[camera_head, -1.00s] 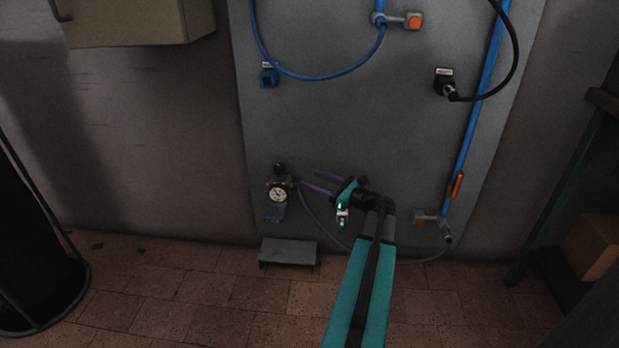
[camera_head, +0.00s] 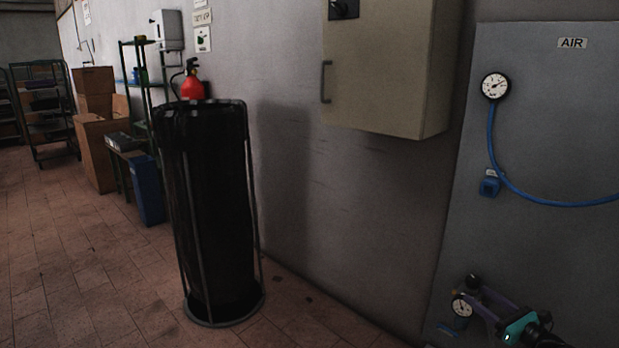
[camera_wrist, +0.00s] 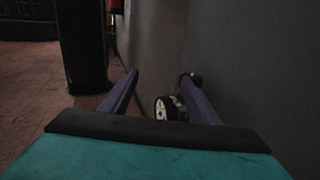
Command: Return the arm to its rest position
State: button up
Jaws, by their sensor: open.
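My gripper (camera_head: 492,305) is at the bottom right of the head view, in front of the lower part of the grey wall panel. In the wrist view the open fingers (camera_wrist: 158,90) reach forward along the panel. A small round gauge (camera_head: 462,307) is just left of the fingers in the head view. The gauge also shows low between the fingers in the wrist view (camera_wrist: 166,108). I cannot tell how far it is from them. Most of my arm is out of the head view.
The grey panel (camera_head: 560,120) carries an upper gauge (camera_head: 495,87) and a blue hose (camera_head: 540,196). A beige cabinet (camera_head: 375,75) juts from the wall. A tall black bin in a wire frame (camera_head: 212,210) stands on the floor. The tiled floor at left (camera_head: 90,260) is clear.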

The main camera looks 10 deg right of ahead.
jog(key=w+a+f+n+g+y+p, duration=0.15)
jog(key=w+a+y+p, duration=0.35)
jog(key=a, duration=0.7)
jog(key=w+a+n+g+y+p, duration=0.15)
jog(key=w+a+g+p, duration=0.35)
jog(key=a, duration=0.8)
jog(key=s+a+f+n+g+y+p, duration=0.1)
jog(key=s+a+f+n+g+p, duration=0.15)
jog(key=a, duration=0.55)
jog(key=s+a+f+n+g+p, duration=0.1)
jog(key=a+f+n+p, duration=0.15)
jog(key=a, duration=0.65)
jog(key=s+a+f+n+g+y+p, duration=0.1)
jog(key=a+g+p, duration=0.15)
jog(key=a, duration=0.55)
jog(key=s+a+f+n+g+h+p, duration=0.2)
jog(key=s+a+f+n+g+p, duration=0.25)
jog(key=s, duration=0.65)
jog(key=s+a+f+n+g+h+p, duration=0.15)
jog(key=s+a+n+g+p, duration=0.3)
jog(key=s+a+n, duration=0.45)
jog(key=s+d+f+n+g+h+p, duration=0.1)
jog(key=s+d+n+h, duration=0.7)
jog(key=s+d+n, duration=0.3)
jog(key=shift+s+d+f+n+g+p, duration=0.25)
jog(key=shift+s+d+n+g+p, duration=0.1)
jog(key=shift+d, duration=0.1)
